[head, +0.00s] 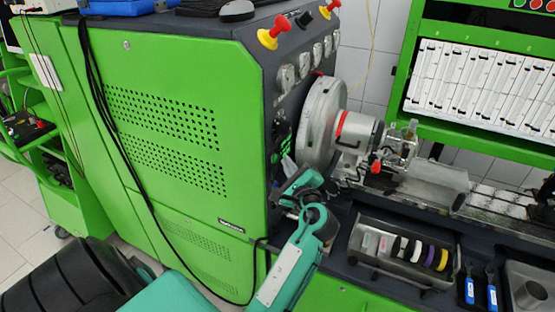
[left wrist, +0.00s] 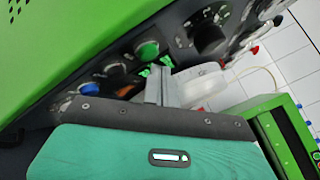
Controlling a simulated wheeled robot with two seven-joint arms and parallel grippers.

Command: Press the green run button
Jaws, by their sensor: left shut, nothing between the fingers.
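The green button (left wrist: 147,49) is a round cap in a metal ring on the dark control panel, upper middle of the left wrist view. A blue button (left wrist: 88,88) and a darker, orange-tinted one (left wrist: 115,68) sit in a row to its lower left. My left gripper (left wrist: 158,76) is shut and empty, its grey fingers just below and right of the green button in the picture; I cannot tell whether they touch anything. In the head view my left gripper (head: 288,166) is at the panel's lower part, where the arm and fingers largely hide the buttons. My right gripper is not in view.
A large metal disc (head: 322,122) stands close right of the gripper. Red knobs on yellow bases (head: 272,33) top the green cabinet (head: 160,120). A tray of coloured rings (head: 405,250) and blue-handled tools (head: 480,288) lie at the lower right.

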